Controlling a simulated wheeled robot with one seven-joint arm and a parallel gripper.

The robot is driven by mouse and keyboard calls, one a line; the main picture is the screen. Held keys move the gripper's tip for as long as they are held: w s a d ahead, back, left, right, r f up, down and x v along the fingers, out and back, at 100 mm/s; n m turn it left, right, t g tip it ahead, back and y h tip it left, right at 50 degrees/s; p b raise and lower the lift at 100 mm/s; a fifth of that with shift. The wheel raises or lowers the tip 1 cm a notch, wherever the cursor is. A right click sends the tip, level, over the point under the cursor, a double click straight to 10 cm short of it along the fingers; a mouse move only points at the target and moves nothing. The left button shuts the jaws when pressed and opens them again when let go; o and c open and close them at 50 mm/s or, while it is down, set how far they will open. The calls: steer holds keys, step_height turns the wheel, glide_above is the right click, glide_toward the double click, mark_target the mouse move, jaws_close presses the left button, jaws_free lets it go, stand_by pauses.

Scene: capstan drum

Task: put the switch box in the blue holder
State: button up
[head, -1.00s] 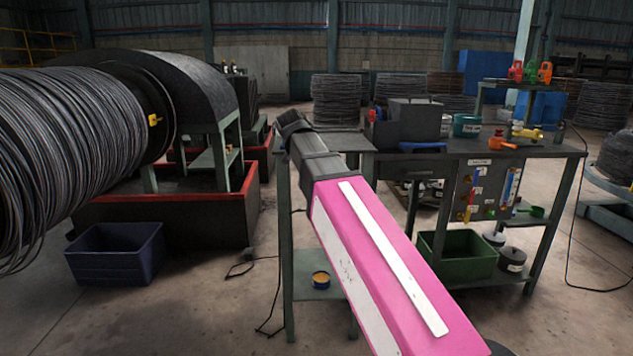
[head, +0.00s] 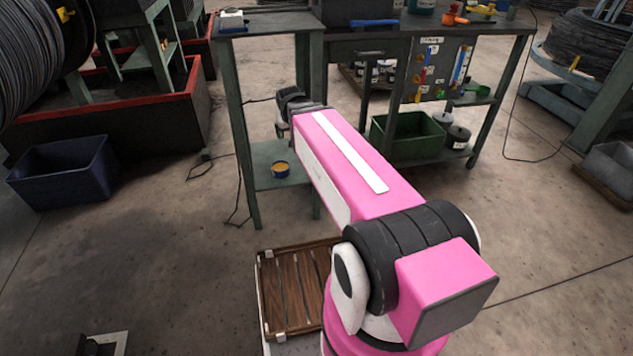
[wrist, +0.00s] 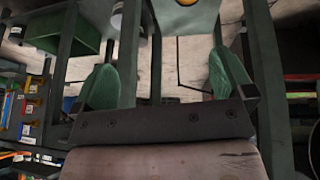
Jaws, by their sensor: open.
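My gripper (wrist: 162,82) is open and empty, its two green fingers spread wide in the wrist view. In the head view, the end of my arm with the gripper (head: 284,116) shows in front of the bench legs, below the small table's top in the picture; its fingers are mostly hidden there. A small white box-like thing with some blue at its base (head: 232,20) sits on the small table's left end. It may be the switch box, but it is too small to be sure. A flat blue piece (head: 375,22) lies at the bench's front edge; I cannot tell whether it is the blue holder.
The small table (head: 275,22) joins the longer bench. An orange-topped tin (head: 281,169) stands on its lower shelf. A green bin (head: 408,137) is under the bench. A navy bin (head: 62,172) stands on the floor at left. A cable lies near the table legs.

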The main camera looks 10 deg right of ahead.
steer(key=s+d+f+g, duration=0.2)
steer(key=s+f, duration=0.4)
steer(key=s, duration=0.1)
steer(key=s+d+f+g+y, duration=0.1)
steer(key=s+d+f+g, duration=0.2)
steer(key=s+f, duration=0.3)
steer(key=shift+s+f, duration=0.35)
steer(key=shift+f, duration=0.45)
